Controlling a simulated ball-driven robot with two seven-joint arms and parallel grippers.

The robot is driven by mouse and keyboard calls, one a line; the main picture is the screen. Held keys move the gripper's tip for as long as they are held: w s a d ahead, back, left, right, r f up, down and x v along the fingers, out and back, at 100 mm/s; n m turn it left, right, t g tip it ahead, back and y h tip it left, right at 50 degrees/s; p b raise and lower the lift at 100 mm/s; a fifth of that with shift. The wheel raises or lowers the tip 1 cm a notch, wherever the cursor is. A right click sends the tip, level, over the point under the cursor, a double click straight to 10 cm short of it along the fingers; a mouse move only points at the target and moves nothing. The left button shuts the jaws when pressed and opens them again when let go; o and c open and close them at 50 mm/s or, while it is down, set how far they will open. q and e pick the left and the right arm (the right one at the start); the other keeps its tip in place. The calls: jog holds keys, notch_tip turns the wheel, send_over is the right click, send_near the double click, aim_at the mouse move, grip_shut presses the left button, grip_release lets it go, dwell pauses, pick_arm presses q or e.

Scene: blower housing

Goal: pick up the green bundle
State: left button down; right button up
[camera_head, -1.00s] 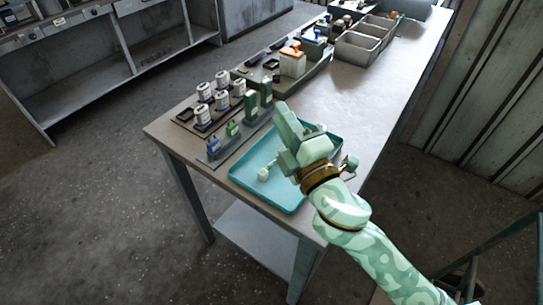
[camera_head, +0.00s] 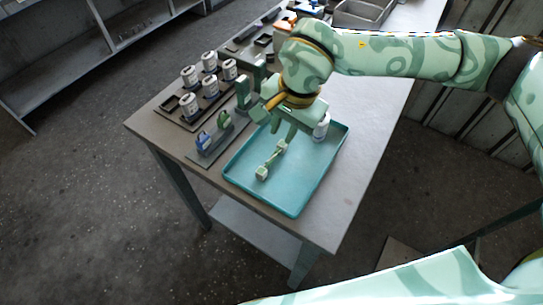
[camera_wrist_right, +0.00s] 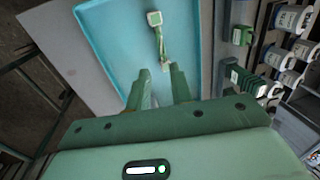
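A thin green bundle (camera_head: 264,170) lies in the teal tray (camera_head: 292,209), with a pale green block at its near end. In the right wrist view the bundle (camera_wrist_right: 156,24) shows a green-faced white block and a twisted strand running toward the fingers. My right gripper (camera_head: 284,136) is over the far part of the tray, pointing down. In the wrist view my right gripper (camera_wrist_right: 161,71) has its fingers apart, with the strand's end near the gap between the tips. Whether they touch it, I cannot tell. The left gripper is not in view.
A white cylinder (camera_head: 322,128) is just right of the gripper in the tray. Left of the tray are a stand with blue (camera_head: 204,141) and green (camera_head: 224,119) pieces and a rack of several white cylinders (camera_head: 190,104). A grey bin (camera_head: 360,14) is behind. The tray's near part is clear.

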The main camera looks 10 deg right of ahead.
send_over(273, 157)
jog(key=s, duration=0.1)
jog(key=f, duration=0.4)
jog(key=f+b, duration=0.1)
jog(key=f, duration=0.1)
jog(key=shift+d+f, duration=0.2)
jog(key=shift+d, duration=0.15)
jog(key=f, duration=0.3)
jog(key=w+f+b, duration=0.1)
jog(key=f, duration=0.1)
jog(key=shift+a+f, duration=0.15)
jog(key=shift+a, duration=0.15)
grip_shut()
